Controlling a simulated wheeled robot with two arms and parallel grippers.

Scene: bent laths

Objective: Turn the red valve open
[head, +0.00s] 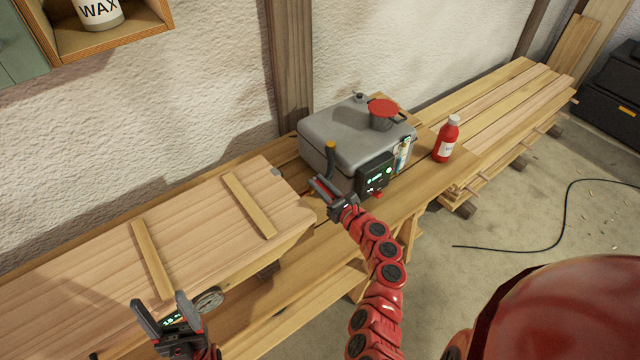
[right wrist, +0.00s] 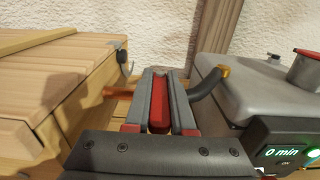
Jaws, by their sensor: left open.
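The red valve's handle is a red bar (right wrist: 158,112) in the right wrist view, lying lengthwise between the fingers of my right gripper (right wrist: 160,85). The fingers run close along both sides of it, and its pivot is hidden. In the head view my right gripper (head: 326,188) is at the front left corner of the grey steam unit (head: 338,133), with red showing between its fingers. A copper pipe (right wrist: 116,92) shows left of the fingers, and a dark bent hose with a brass end (right wrist: 222,72) to the right. My left gripper (head: 166,308) is open and empty, low at the left.
A wooden box (head: 195,215) with two battens lies left of the unit, with a round gauge (head: 208,301) at its front. Stacked boards (head: 510,95) lie beyond.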

